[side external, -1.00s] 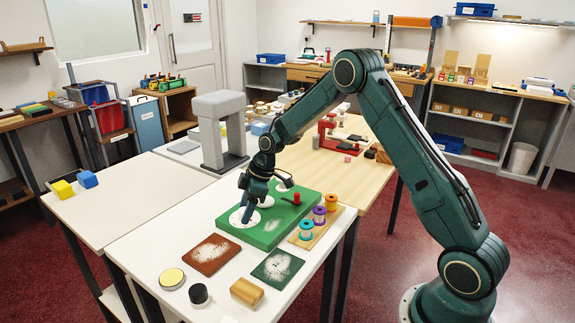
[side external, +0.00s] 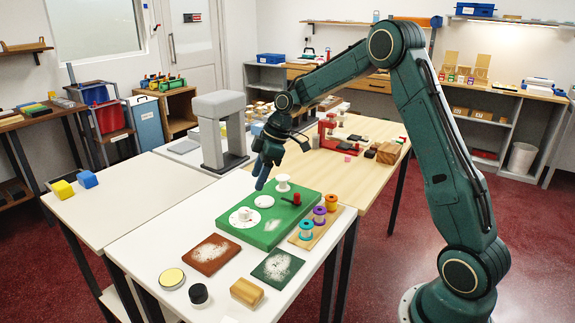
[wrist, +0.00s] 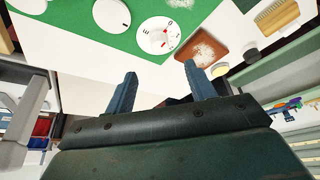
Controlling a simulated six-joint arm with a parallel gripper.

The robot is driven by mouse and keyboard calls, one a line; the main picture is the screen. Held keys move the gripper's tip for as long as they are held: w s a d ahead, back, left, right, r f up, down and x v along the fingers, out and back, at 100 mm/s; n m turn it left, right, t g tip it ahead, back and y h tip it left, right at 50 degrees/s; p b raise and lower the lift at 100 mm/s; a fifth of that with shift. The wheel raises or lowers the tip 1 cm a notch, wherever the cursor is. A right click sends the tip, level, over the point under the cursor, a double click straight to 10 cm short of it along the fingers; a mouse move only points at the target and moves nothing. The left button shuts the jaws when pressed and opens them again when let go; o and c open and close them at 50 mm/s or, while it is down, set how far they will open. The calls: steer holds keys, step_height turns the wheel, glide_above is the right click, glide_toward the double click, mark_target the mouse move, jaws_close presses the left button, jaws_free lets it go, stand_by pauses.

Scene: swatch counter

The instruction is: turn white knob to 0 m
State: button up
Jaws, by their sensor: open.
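A green board (side external: 285,221) lies on the white table. The white knob (side external: 245,214) stands on a round white dial (side external: 237,221) near the board's left end. Both show uncovered. In the wrist view the dial (wrist: 174,22) has small marks and some red by the knob (wrist: 158,40); I cannot read where the knob points. My gripper (side external: 262,181) is open and empty, raised above the board's far side, clear of the knob. In the wrist view its two blue fingers (wrist: 160,72) are spread apart below the dial.
The board also bears a plain white disc (side external: 264,202), a white spool-like knob (side external: 283,183) and a red lever (side external: 296,199). Thread spools (side external: 319,214) stand at its right. A brown swatch (side external: 208,254) and a dark green swatch (side external: 277,266) lie in front. A grey arch (side external: 211,130) stands behind.

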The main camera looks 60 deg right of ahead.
steer(key=shift+v, duration=1.4)
steer(key=shift+a, duration=0.1)
steer(key=s+a+r+m+t+h, duration=0.1)
steer(key=s+a+r+m, duration=0.1)
steer(key=s+a+r, duration=0.35)
steer(key=s+a+r+m+h, duration=0.1)
steer(key=s+a+r+m, duration=0.15)
steer(key=s+r, duration=0.5)
steer(key=s+a+f+m, duration=0.1)
steer(key=s+m, duration=0.1)
steer(key=s, duration=0.7)
steer(key=s+a+f+m+t+h, duration=0.1)
steer(key=s+a+f+m, duration=0.1)
steer(key=s, duration=0.8)
steer(key=shift+m, duration=0.35)
steer(key=shift+f, duration=0.1)
